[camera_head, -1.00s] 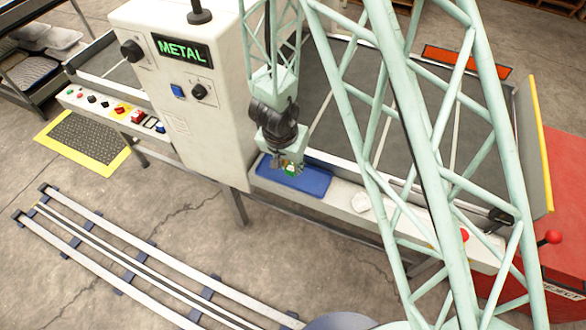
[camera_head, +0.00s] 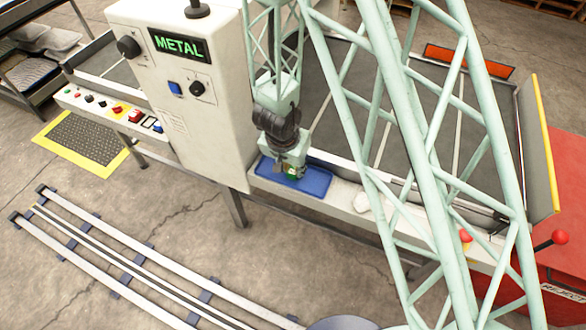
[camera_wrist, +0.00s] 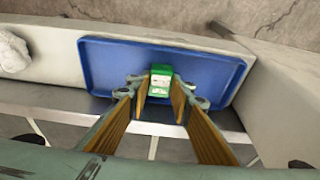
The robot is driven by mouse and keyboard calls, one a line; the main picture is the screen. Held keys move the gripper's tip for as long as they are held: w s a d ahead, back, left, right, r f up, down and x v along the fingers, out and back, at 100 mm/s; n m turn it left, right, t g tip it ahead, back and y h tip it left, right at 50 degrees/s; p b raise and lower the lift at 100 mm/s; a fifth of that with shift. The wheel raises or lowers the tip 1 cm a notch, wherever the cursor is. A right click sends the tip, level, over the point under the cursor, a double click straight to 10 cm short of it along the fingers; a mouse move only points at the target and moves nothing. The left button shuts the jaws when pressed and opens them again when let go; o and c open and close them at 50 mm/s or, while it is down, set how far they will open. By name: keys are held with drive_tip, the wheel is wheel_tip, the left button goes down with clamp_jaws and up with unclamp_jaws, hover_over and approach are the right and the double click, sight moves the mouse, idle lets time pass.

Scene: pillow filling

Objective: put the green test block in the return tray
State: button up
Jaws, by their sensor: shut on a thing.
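The green test block (camera_wrist: 161,80) is held between the fingertips of my gripper (camera_wrist: 160,90), which is shut on it. In the wrist view the block shows a pale label face and lies over the blue return tray (camera_wrist: 110,62). In the head view my gripper (camera_head: 288,170) is over the left half of the tray (camera_head: 316,182), and only a little green of the block (camera_head: 291,176) shows. I cannot tell whether the block touches the tray floor.
The tray sits on a pale ledge (camera_head: 345,198) beside the white METAL cabinet (camera_head: 190,110). A crumpled white thing (camera_head: 361,202) lies right of the tray; it also shows in the wrist view (camera_wrist: 14,52). A dark conveyor bed (camera_head: 345,110) lies behind. A red reject bin (camera_head: 560,230) stands at the right.

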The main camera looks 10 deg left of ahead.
drive_tip(key=shift+f, duration=0.2)
drive_tip(key=o, duration=0.9)
drive_tip(key=shift+r, duration=0.15)
drive_tip(key=shift+p+v, duration=3.6)
drive_tip(key=shift+v, duration=2.4)
